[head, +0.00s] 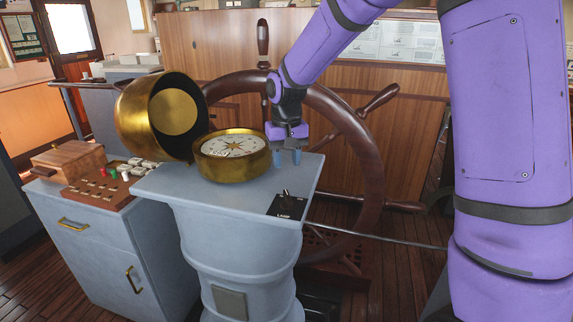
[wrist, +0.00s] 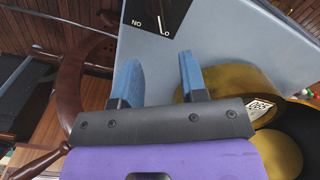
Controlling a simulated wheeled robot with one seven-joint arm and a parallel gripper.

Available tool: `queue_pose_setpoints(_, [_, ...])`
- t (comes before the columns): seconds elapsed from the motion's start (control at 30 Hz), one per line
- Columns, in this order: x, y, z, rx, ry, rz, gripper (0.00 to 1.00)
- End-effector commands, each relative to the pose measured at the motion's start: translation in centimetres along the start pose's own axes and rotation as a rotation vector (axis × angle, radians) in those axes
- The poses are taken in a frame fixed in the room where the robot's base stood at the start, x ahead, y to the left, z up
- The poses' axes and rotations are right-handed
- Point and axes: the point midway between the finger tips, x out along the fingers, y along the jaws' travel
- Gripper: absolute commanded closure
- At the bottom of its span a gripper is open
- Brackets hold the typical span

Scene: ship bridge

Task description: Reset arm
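My purple arm reaches in from the right in the head view. My gripper (head: 287,157) points down over the right rear part of the grey pedestal top (head: 165,184), just right of the brass compass (head: 234,166). In the wrist view my gripper (wrist: 160,80) has its two blue fingers apart, with nothing between them. The compass body also shows in the wrist view (wrist: 240,90), close beside one finger; I cannot tell whether they touch. The domed brass cover (head: 135,117) stands tipped open behind the compass at left.
A lamp switch plate (head: 288,206) sits on the pedestal's front right corner. A wooden ship's wheel (head: 362,150) stands close behind my gripper. A grey cabinet (head: 88,245) at left carries a wooden box (head: 75,158) and a board of small pieces (head: 100,188).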

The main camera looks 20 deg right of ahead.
Motion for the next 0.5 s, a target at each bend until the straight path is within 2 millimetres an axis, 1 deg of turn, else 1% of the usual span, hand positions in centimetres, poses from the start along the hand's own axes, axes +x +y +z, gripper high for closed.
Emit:
queue_pose_setpoints(0.37, [-0.1, 0.0, 0.0, 0.0, 0.001, 0.0, 0.61])
queue_pose_setpoints(0.47, [-0.8, 0.3, 0.5, -0.002, 0.013, 0.0, 0.61])
queue_pose_setpoints(0.5, [-1.4, 0.5, 0.9, -0.003, 0.022, 0.0, 0.61])
